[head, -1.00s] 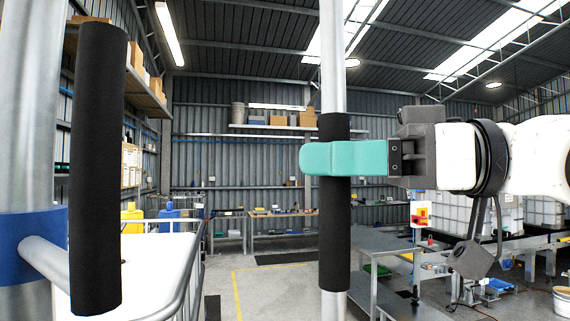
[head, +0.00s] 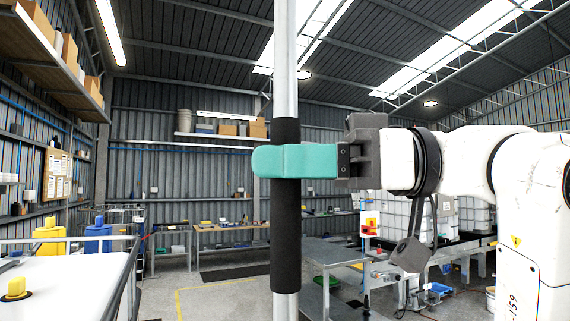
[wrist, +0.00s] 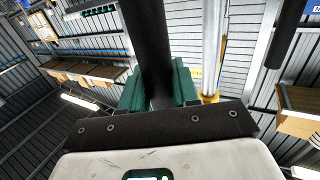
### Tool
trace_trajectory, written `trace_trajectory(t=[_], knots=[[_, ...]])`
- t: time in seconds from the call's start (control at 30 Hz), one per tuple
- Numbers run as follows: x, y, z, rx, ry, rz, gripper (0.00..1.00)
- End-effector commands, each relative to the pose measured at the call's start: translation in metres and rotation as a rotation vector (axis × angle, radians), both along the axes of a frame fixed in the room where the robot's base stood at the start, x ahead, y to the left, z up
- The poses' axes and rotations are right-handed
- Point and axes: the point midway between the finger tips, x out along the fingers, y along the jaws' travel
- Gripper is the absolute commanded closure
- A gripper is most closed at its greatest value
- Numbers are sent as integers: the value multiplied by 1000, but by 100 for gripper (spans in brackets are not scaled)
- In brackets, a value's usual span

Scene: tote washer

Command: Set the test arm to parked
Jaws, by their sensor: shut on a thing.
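The test arm seems to be the upright steel pole (head: 285,60) with a black sleeve (head: 286,235) around it, in the middle of the head view. My gripper (head: 268,161), with teal fingers, is shut on the black sleeve above its middle. In the wrist view the black sleeve (wrist: 148,40) runs between the two teal fingers. The pole looks upright in the head view. Its lower end is out of frame, and I see no parked mark.
A white tank top (head: 70,285) with a metal rail stands at the lower left. Workbenches (head: 225,235) line the back wall. A grey metal table (head: 330,252) stands right of the pole. Open floor with a yellow line (head: 215,284) lies between. The wrist view shows a steel post (wrist: 212,45).

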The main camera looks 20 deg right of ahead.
Motion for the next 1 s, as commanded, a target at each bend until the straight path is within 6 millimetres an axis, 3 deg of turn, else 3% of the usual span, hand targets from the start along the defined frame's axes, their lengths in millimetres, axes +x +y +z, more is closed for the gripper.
trace_trajectory(t=[0.37, 0.4, 0.57, 0.87, 1.0], knots=[[5, -2, 1, 5, 5, -10, 100], [5, -2, 1, 5, 5, -10, 68], [4, -1, 1, 4, 5, -8, 53], [3, -1, 1, 3, 2, -6, 52], [0, -11, -1, 3, 1, -8, 52]])
